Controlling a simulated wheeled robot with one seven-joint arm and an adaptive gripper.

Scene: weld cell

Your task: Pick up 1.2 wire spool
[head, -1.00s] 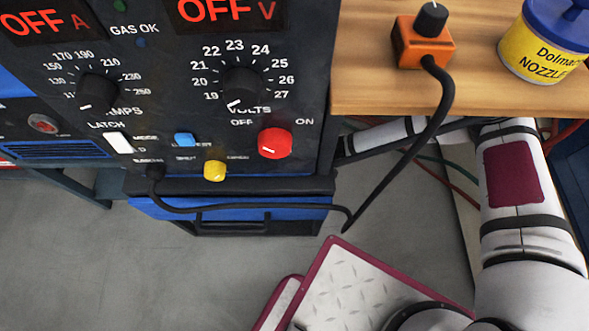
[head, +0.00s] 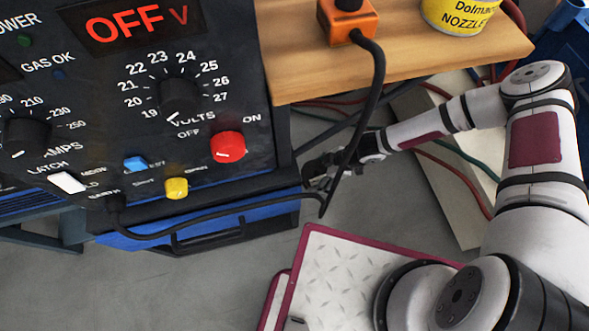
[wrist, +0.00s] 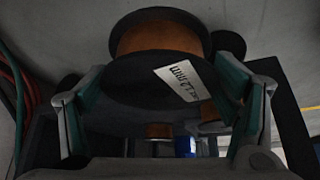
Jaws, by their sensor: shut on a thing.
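The 1.2 wire spool (wrist: 160,38) fills the upper middle of the wrist view, with copper-coloured wire between dark flanges and a white label reading 1.2 mm. My gripper (wrist: 163,92) has one finger on each side of its near dark flange and is shut on it. In the head view my gripper (head: 318,173) is a dark shape beside the right side of the welding machine, partly crossed by the black cable. The spool cannot be made out in the head view.
The welding machine (head: 170,130) stands at left, its black cable (head: 372,110) looping up to an orange box (head: 350,22) on the wooden bench (head: 430,50). A yellow nozzle tin (head: 460,14) stands there too. In the wrist view, another copper-coloured spool (wrist: 158,130) shows lower down.

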